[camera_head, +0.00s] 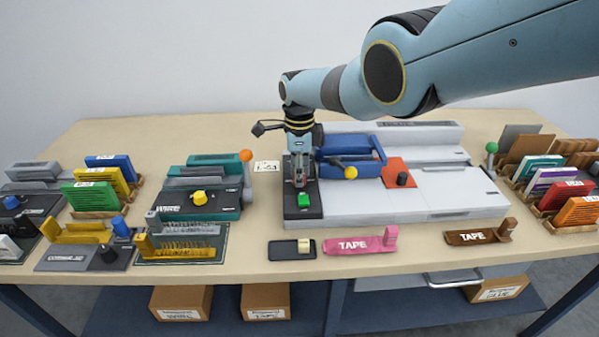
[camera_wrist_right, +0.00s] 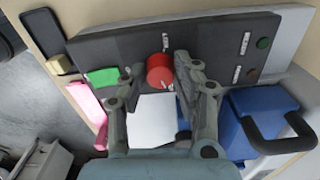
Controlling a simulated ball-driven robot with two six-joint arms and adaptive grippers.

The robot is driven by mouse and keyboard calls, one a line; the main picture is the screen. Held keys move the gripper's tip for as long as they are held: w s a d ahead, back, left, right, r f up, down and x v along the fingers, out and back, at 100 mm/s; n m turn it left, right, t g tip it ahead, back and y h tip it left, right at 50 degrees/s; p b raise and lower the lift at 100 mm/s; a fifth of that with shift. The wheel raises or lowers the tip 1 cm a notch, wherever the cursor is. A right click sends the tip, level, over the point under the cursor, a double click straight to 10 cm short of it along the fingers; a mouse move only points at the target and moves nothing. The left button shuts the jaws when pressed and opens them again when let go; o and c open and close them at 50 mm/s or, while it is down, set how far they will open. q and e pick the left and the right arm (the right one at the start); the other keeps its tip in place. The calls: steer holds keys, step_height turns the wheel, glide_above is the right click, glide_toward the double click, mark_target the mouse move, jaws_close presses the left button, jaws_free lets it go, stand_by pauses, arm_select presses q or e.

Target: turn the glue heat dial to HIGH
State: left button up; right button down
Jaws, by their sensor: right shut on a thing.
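A red dial (camera_wrist_right: 160,70) stands on a dark panel (camera_wrist_right: 205,50) in the right wrist view. My right gripper (camera_wrist_right: 158,66) has one finger on each side of the dial and is shut on it. White marks show at the dial, but I cannot read them. In the head view my right gripper (camera_head: 299,183) points down over the dark panel (camera_head: 290,210) and hides the dial. A green block-like control (camera_head: 304,201) sits on the panel in front of the gripper. It also shows in the right wrist view (camera_wrist_right: 103,77). My left gripper is not in view.
Right of the gripper are a blue frame (camera_head: 345,142) with a yellow knob and a red plate (camera_head: 395,182) with a black knob. A pink tape holder (camera_head: 352,244) and a dark tray (camera_head: 291,249) lie in front. A teal machine (camera_head: 195,207) stands left.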

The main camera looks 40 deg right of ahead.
steer(key=shift+w+r, duration=0.1)
stand_by(0.3)
steer(key=c, duration=1)
jaws_free()
step_height(320, 180, up, 12)
steer(key=shift+f, duration=0.1)
